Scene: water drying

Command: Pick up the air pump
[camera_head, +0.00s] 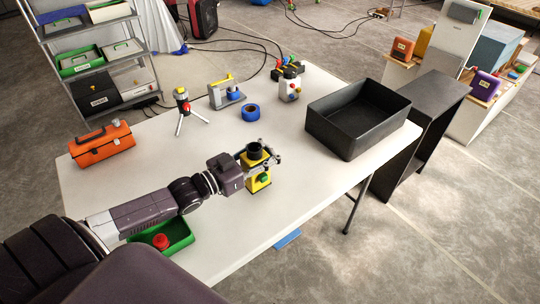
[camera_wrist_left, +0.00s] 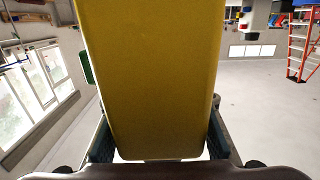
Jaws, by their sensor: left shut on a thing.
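The yellow air pump (camera_head: 260,183) with a black round top stands over the middle of the white table in the head view. It looks upright; I cannot tell whether it touches the table. My left gripper (camera_head: 262,159) is shut on it, with the fingers around its upper part. In the left wrist view the yellow body (camera_wrist_left: 150,75) fills the middle, between the two dark finger pads (camera_wrist_left: 160,143). A small green part (camera_head: 264,179) shows on its side. My right gripper is not in view.
A black open bin (camera_head: 329,131) stands to the right on the white table (camera_head: 200,150). An orange toolbox (camera_head: 102,146), a small tripod (camera_head: 184,104), blue tape (camera_head: 250,112) and a green tray (camera_head: 180,247) holding a red object (camera_head: 160,241) also stand there. Table space right of the pump is clear.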

